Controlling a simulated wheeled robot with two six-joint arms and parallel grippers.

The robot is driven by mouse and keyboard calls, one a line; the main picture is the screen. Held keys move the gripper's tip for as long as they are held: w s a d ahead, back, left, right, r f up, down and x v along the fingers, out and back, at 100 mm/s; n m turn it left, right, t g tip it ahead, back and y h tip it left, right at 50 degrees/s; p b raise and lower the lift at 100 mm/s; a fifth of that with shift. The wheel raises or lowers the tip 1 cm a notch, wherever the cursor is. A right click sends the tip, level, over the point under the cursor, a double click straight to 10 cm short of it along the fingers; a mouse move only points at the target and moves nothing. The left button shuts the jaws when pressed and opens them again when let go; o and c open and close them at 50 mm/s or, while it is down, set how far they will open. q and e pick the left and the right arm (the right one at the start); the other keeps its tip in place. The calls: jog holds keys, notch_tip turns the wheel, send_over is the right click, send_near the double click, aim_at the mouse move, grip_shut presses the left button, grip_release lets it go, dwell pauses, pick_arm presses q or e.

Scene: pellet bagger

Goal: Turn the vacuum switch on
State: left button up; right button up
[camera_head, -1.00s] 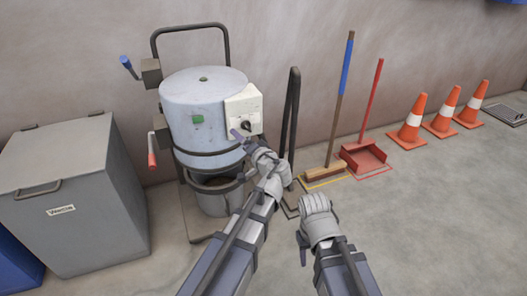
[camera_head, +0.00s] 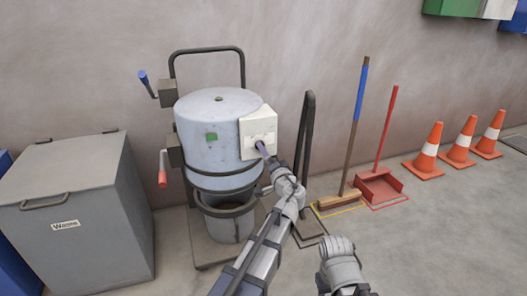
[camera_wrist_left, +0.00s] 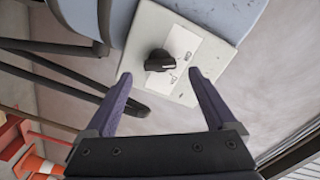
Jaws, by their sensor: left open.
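The vacuum switch is a black rotary knob (camera_wrist_left: 160,61) on a pale panel (camera_wrist_left: 205,55) in the left wrist view. The panel (camera_head: 249,128) is fixed to the right side of the blue-grey drum of the pellet bagger (camera_head: 205,125) in the head view. My left gripper (camera_wrist_left: 163,85) is open, with its two dark fingers below and either side of the knob, apart from it. In the head view my left gripper (camera_head: 263,150) is in front of the panel and hides the knob. My right gripper (camera_head: 337,250) is low at the bottom right, and its fingers do not show clearly.
A grey waste bin (camera_head: 75,215) stands left of the machine. A black hoop frame (camera_head: 305,150) stands just right of it. A broom (camera_head: 350,140), a red dustpan (camera_head: 378,185) and orange cones (camera_head: 428,152) are along the wall. The floor at front right is clear.

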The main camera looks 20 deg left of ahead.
pick_arm(q)
jog(key=x, duration=0.3)
jog(key=shift+w+a, duration=0.2)
jog(key=shift+w, duration=0.15)
jog(key=c, duration=1.4)
jog(key=m, duration=1.1)
jog(key=shift+f+m, duration=0.1)
jog(key=shift+m, duration=0.2)
jog(key=shift+s+m, duration=0.1)
jog(key=shift+m, duration=0.2)
